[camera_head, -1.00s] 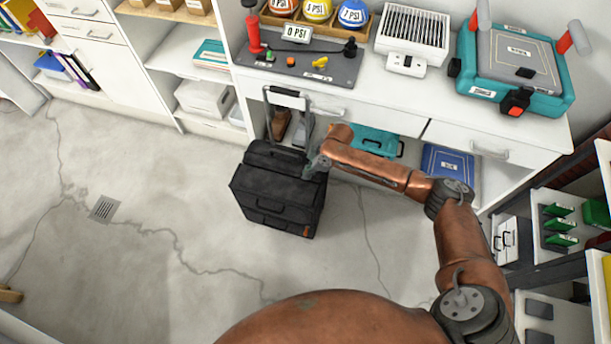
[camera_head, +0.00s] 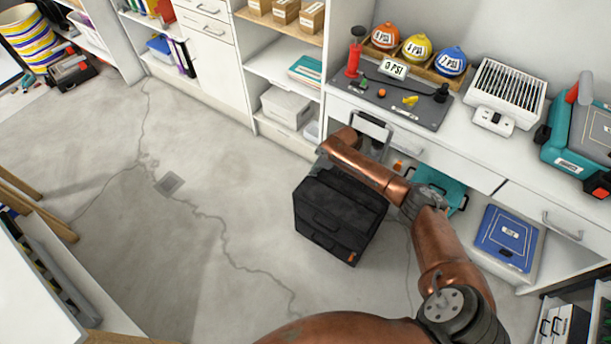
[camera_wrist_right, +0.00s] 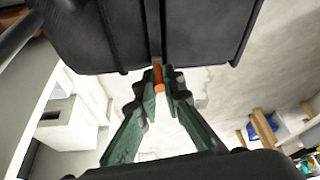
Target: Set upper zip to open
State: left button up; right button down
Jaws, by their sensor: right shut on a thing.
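A black suitcase (camera_head: 338,216) stands upright on the floor, with its pull handle (camera_head: 370,128) raised behind it. It fills the top of the right wrist view (camera_wrist_right: 95,35). My right gripper (camera_head: 322,162) is at the suitcase's upper left back corner in the head view, mostly hidden by my own forearm. In the right wrist view its green fingers (camera_wrist_right: 160,88) are closed on a small orange zip pull (camera_wrist_right: 158,76) at the suitcase's edge. Another orange tab (camera_head: 352,257) shows low on the suitcase's front right. My left gripper is not in view.
A white workbench (camera_head: 470,150) with drawers runs behind and right of the suitcase. A teal case (camera_head: 438,190) and a blue case (camera_head: 506,240) lie on its lower shelf. A white table (camera_head: 30,295) stands at lower left.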

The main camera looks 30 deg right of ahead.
jog(key=shift+w+a+r, duration=0.1)
jog(key=shift+w, duration=0.3)
jog(key=c, duration=2.2)
grip_release()
jog(key=shift+w+a, duration=0.1)
jog(key=shift+a, duration=0.05)
jog(key=shift+o, duration=0.8)
jog(key=shift+r, duration=0.1)
jog(key=v, duration=1.1)
jog(key=shift+s+d+r, duration=0.25)
jog(key=shift+s+d, duration=0.05)
